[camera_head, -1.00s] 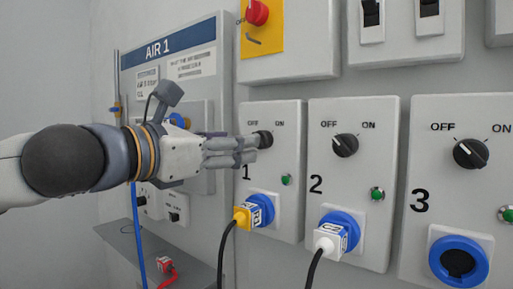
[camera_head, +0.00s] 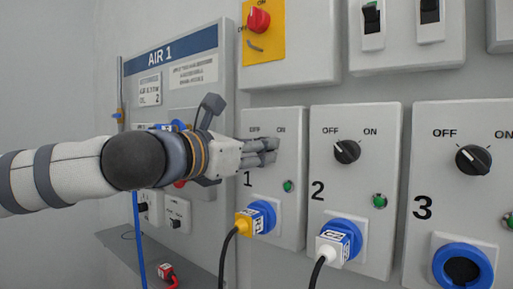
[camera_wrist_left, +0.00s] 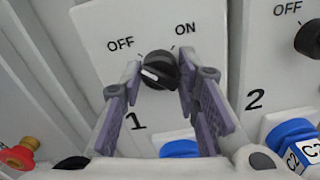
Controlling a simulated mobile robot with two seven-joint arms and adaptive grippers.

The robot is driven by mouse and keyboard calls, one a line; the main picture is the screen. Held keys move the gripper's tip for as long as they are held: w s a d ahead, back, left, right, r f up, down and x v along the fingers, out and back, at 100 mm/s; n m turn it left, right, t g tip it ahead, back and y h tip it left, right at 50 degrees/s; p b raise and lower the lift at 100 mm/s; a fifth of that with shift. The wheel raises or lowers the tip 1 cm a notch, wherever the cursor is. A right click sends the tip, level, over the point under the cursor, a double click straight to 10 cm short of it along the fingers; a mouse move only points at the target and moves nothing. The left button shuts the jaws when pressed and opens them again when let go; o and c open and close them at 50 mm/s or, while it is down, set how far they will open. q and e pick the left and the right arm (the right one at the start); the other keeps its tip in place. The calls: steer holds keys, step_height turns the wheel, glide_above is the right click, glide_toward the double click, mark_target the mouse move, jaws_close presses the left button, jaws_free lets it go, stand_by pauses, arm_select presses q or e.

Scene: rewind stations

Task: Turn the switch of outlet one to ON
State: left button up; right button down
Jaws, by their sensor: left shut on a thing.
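The switch of outlet one is a round black knob (camera_wrist_left: 160,71) with a white mark, below the OFF and ON labels on a light grey panel (camera_head: 291,222) numbered 1. In the left wrist view the white mark points left, to the OFF side. My left gripper (camera_head: 268,151) is at this knob, and its fingers hide it in the head view. In the left wrist view its two purple-grey fingers (camera_wrist_left: 158,75) stand on either side of the knob, shut on it. My right gripper is not in view.
Panels two (camera_head: 330,200) and three (camera_head: 425,150) stand to the right with their own knobs. A yellow plug (camera_head: 246,222) sits in the blue socket below the gripper. The AIR 1 board (camera_head: 185,85) is behind the arm. A red emergency-type knob (camera_head: 258,20) is above.

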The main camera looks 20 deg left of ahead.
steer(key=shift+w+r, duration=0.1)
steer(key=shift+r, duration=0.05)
arm_select(q)
steer(key=shift+r+m+p, duration=0.1)
steer(key=shift+m+p, duration=4.6)
steer(key=shift+m, duration=4.2)
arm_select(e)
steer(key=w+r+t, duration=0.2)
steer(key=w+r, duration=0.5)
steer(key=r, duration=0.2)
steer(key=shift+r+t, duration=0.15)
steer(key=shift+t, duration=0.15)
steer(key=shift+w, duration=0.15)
arm_select(q)
steer(key=o, duration=1.2)
steer(key=shift+c, duration=0.2)
